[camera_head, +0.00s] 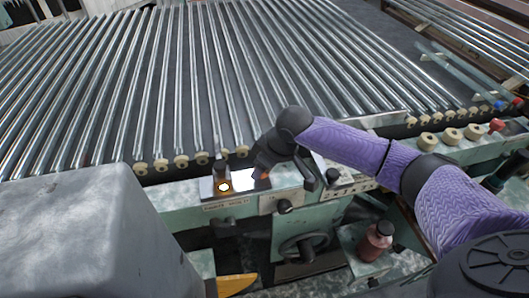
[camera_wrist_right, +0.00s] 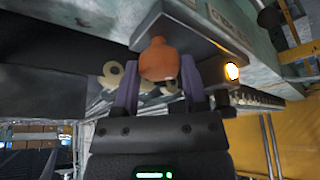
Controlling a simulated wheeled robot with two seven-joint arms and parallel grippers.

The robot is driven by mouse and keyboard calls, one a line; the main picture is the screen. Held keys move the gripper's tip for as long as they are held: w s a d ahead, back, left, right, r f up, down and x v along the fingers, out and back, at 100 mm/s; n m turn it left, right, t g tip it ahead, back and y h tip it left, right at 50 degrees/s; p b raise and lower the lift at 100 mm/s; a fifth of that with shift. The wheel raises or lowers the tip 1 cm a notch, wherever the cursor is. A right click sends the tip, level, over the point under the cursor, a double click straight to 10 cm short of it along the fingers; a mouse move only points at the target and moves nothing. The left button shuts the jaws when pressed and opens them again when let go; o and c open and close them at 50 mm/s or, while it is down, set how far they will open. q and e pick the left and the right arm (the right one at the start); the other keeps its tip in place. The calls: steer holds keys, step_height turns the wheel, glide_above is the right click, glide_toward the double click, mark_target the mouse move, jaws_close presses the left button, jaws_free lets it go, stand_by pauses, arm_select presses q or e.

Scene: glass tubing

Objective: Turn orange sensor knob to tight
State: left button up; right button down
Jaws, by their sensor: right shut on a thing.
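The orange sensor knob (camera_wrist_right: 158,60) sits between the two purple fingers of my right gripper (camera_wrist_right: 160,70) in the right wrist view. The gripper is shut on it. I cannot read any mark for the knob's turn. My left gripper is not in view.
A lit round lamp (camera_head: 223,187) is left of the knob; it also shows in the wrist view (camera_wrist_right: 231,71). A black knob (camera_head: 285,206) and a handwheel (camera_head: 303,245) are close below. A reddish bottle (camera_head: 375,242) stands lower right. Long rollers (camera_head: 160,80) fill the back.

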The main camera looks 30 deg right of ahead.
steer(key=m+p, duration=0.2)
steer(key=p, duration=0.1)
steer(key=m+h+p, duration=0.1)
steer(key=m+p, duration=0.1)
steer(key=p, duration=0.1)
steer(key=m+h+p, duration=0.1)
steer(key=m+p, duration=0.1)
steer(key=p, duration=0.1)
steer(key=shift+a+r+t, duration=0.15)
steer(key=shift+r+t, duration=0.1)
steer(key=shift+t, duration=0.05)
steer(key=shift+m+h+p, duration=0.5)
steer(key=shift+m+p, duration=0.2)
steer(key=shift+m, duration=0.4)
steer(key=shift+f+m+h+p, duration=0.15)
steer(key=shift+m+h+p, duration=0.25)
steer(key=shift+m, duration=0.5)
steer(key=m, duration=0.2)
steer(key=shift+a+f+m+g+h+p, duration=0.1)
steer(key=shift+m+g+h+p, duration=0.2)
steer(key=shift+g+h+p, duration=0.1)
steer(key=shift+m+g+h, duration=0.3)
steer(key=shift+m, duration=0.9)
steer(key=shift+w+m+g+h+b, duration=0.1)
steer(key=shift+m+g+h+b, duration=0.25)
steer(key=shift+m, duration=1.05)
steer(key=shift+c, duration=0.7)
jaws_free()
